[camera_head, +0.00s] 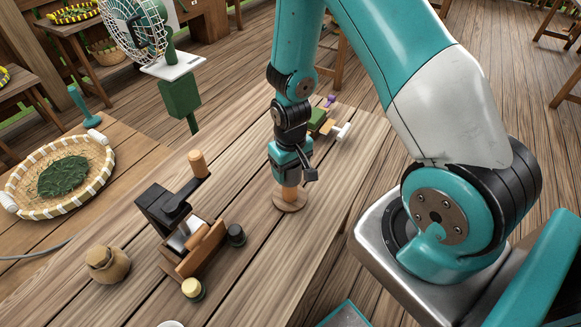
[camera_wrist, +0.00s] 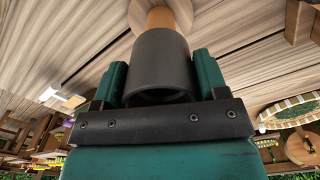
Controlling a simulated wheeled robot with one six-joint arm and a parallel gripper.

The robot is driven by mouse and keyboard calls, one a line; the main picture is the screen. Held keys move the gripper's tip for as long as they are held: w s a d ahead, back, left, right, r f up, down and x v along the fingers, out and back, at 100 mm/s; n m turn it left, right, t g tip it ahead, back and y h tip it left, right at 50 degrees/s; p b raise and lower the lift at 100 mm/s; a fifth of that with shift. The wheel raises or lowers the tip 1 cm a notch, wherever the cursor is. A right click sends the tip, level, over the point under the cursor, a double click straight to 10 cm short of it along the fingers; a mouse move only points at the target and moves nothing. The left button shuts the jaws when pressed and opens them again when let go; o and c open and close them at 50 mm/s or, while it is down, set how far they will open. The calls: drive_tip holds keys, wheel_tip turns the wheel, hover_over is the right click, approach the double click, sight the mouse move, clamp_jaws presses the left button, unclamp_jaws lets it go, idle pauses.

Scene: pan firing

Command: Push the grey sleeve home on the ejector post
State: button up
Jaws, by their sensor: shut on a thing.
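The grey sleeve (camera_wrist: 160,62) is a dark cylinder held between the two green fingers of my gripper (camera_wrist: 158,78) in the wrist view. The wooden ejector post (camera_wrist: 161,17) shows just beyond the sleeve's far end, in line with it. I cannot tell how far the post reaches inside. In the head view my gripper (camera_head: 291,172) points down over the post (camera_head: 289,193), which stands upright on a round wooden base (camera_head: 291,204) on the table. My fingers hide most or all of the sleeve there.
Left on the table (camera_head: 258,290) stand a black press-like device (camera_head: 163,207), a wooden block stand (camera_head: 201,250), a dark cup (camera_head: 236,235), a yellow-topped jar (camera_head: 192,289) and a brown pouch (camera_head: 107,264).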

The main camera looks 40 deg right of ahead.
drive_tip(key=shift+r, duration=0.15)
drive_tip(key=shift+r+p, duration=0.4)
drive_tip(key=shift+f+b, duration=0.45)
drive_tip(key=shift+f, duration=0.15)
idle(1.0)
drive_tip(key=o, duration=1.1)
wheel_tip(320, 180, up, 18)
drive_tip(key=b, duration=0.2)
drive_tip(key=shift+f, duration=0.2)
